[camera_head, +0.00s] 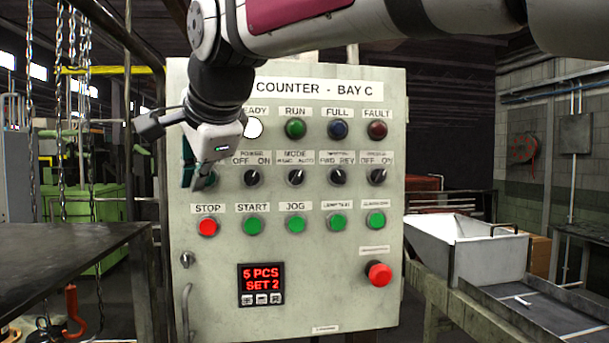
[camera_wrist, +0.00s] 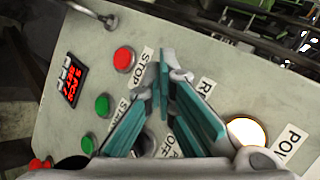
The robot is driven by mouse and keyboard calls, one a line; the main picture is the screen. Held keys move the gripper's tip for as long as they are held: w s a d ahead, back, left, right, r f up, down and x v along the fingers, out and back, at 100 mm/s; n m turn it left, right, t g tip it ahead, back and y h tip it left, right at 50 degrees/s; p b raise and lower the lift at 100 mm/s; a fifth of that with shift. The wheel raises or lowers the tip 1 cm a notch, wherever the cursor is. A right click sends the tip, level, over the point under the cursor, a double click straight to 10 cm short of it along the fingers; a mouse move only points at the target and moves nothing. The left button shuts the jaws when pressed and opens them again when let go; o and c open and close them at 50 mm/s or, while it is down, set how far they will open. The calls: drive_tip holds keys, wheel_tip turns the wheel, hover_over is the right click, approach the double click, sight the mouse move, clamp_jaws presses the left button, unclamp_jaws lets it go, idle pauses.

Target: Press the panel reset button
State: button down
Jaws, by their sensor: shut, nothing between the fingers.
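The grey control panel (camera_head: 330,250) stands upright in front of me, headed COUNTER - BAY C. Its lower row holds a red STOP button (camera_head: 208,227), a green START button (camera_head: 252,225), a green JOG button (camera_head: 295,224), and two more green buttons, the fourth (camera_head: 336,223) and the fifth (camera_head: 376,220). Labels of these two are too blurred to read surely, so I cannot tell which is reset. My gripper (camera_head: 200,182) is shut and empty, in front of the panel's left side, above STOP. Its teal fingers (camera_wrist: 163,85) also show in the wrist view; contact is unclear.
Lamps top the panel, with READY (camera_head: 253,128) lit white; selector knobs (camera_head: 297,177) sit below. A red display (camera_head: 261,284) reads 5 PCS SET 2. A red mushroom button (camera_head: 378,274) protrudes lower right. Chains (camera_head: 58,120) hang left; a white bin (camera_head: 465,247) stands right.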

idle(0.4)
drive_tip(key=shift+s+d+p, duration=0.15)
drive_tip(key=shift+s+p, duration=0.2)
drive_tip(key=shift+p, duration=0.1)
drive_tip(key=s+p, duration=0.2)
drive_tip(key=s, duration=0.1)
drive_tip(key=s+d+p, duration=0.1)
drive_tip(key=s+p, duration=0.1)
drive_tip(key=shift+s+d, duration=0.2)
drive_tip(key=shift+s, duration=0.2)
